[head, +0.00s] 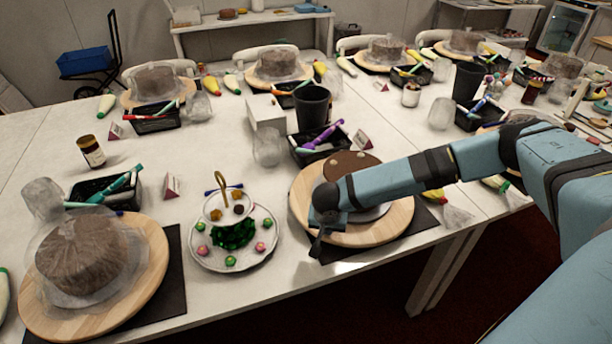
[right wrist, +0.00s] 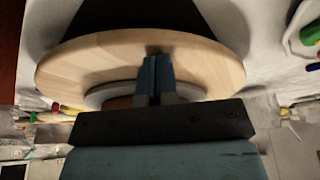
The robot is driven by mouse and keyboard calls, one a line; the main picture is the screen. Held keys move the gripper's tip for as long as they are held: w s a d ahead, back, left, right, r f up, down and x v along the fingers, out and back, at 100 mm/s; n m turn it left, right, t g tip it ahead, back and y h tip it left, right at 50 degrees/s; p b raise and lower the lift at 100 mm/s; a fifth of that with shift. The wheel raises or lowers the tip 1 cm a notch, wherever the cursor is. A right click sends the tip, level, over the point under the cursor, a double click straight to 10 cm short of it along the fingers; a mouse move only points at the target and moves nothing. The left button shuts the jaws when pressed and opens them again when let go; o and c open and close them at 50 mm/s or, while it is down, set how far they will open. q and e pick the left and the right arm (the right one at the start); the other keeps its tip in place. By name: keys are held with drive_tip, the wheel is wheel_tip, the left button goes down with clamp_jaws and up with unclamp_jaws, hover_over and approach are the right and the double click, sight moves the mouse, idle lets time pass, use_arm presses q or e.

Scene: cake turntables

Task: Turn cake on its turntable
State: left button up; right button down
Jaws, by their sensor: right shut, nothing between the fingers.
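The round wooden turntable (head: 398,217) stands near the table's front edge on a dark mat. A brown cake (head: 355,163) sits on it, partly hidden behind my right arm. My right gripper (head: 317,243) points down at the turntable's front left rim, its fingers shut and empty. In the right wrist view the shut fingers (right wrist: 157,60) overlap the turntable's wooden top (right wrist: 85,68), near its rim. A pale cake board (right wrist: 98,98) lies behind them. I cannot tell whether the fingertips touch the wood. My left gripper is not in view.
A tiered plate of sweets (head: 268,245) stands close left of the turntable. Farther left is another wooden turntable (head: 150,275) with a wrapped cake (head: 82,256). A black tray of tools (head: 300,157) and a black cup (head: 312,108) stand behind.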

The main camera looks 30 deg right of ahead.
sight(373, 236)
drive_tip(key=shift+s+d, duration=0.1)
drive_tip(key=s+d, duration=0.2)
drive_tip(key=s+d+p, duration=0.1)
drive_tip(key=s, duration=0.2)
drive_tip(key=shift+d, duration=0.35)
drive_tip(key=shift+s+d, duration=0.55)
drive_tip(key=shift+d, duration=0.35)
drive_tip(key=shift+s+d, duration=0.5)
drive_tip(key=shift+d, duration=0.4)
drive_tip(key=shift+s+d, duration=0.55)
drive_tip(key=shift+d, duration=0.35)
